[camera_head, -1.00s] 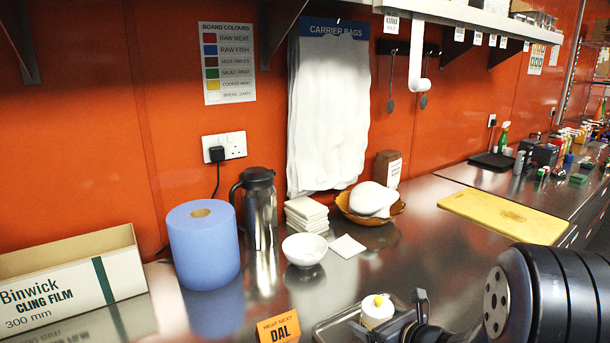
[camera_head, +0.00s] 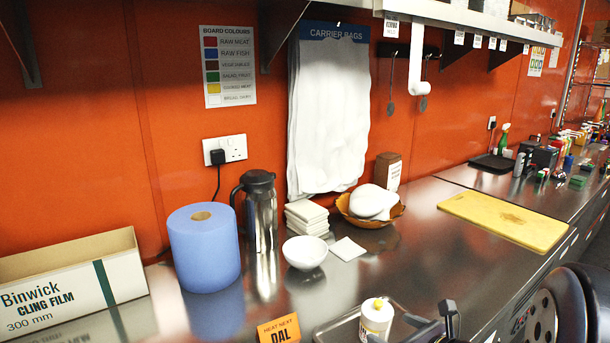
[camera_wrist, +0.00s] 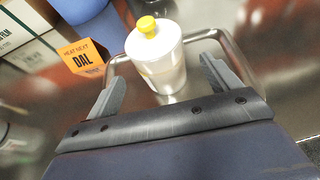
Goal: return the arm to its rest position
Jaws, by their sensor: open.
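My gripper (camera_head: 425,325) is at the bottom edge of the head view, right of a white cup-like container with a yellow top (camera_head: 376,318). In the wrist view, my gripper's fingers (camera_wrist: 160,80) are spread apart and empty. The white container (camera_wrist: 158,65) shows beyond and between them and looks upright. It stands at a metal tray (camera_head: 340,329), whose rim (camera_wrist: 233,52) also shows in the wrist view. Much of my arm is cut off at the lower right of the head view.
An orange DAL card (camera_head: 279,330) stands left of the tray. Behind are a white bowl (camera_head: 304,253), a steel jug (camera_head: 260,212), a blue roll (camera_head: 203,248) and a basket (camera_head: 372,215). A yellow board (camera_head: 505,221) lies right.

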